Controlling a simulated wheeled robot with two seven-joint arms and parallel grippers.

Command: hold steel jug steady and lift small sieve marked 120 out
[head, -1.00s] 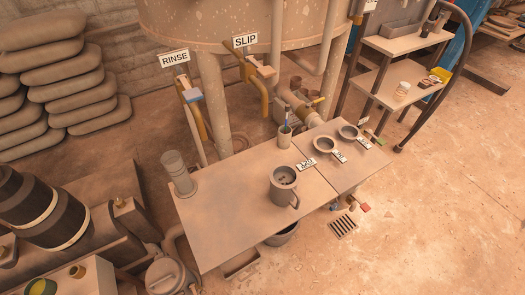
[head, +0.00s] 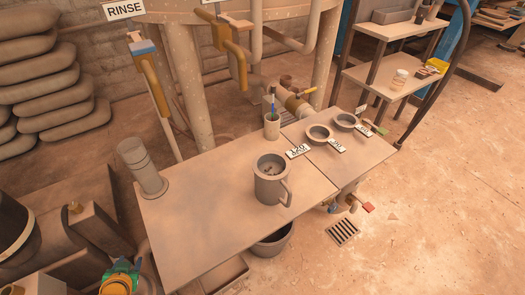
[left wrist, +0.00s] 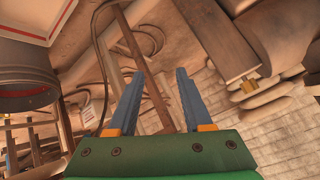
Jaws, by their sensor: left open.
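The steel jug (head: 268,188) stands upright on the table, its handle to the right. A round insert with dark spots, likely the small sieve (head: 269,166), sits inside its mouth; the jug wall hides its lower part. A tag marked 120 (head: 298,152) lies on the table just behind and right of the jug. My left gripper (left wrist: 158,75) is open and empty in the left wrist view, pointing away from the table. Part of my left arm's green end shows at the bottom left of the head view, well apart from the jug. My right gripper is out of view.
Two other round sieves, one nearer (head: 319,135) and one farther (head: 346,122), sit with tags at the table's right. A brush cup (head: 272,126) stands behind the jug. The table (head: 205,205) left of the jug is clear.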

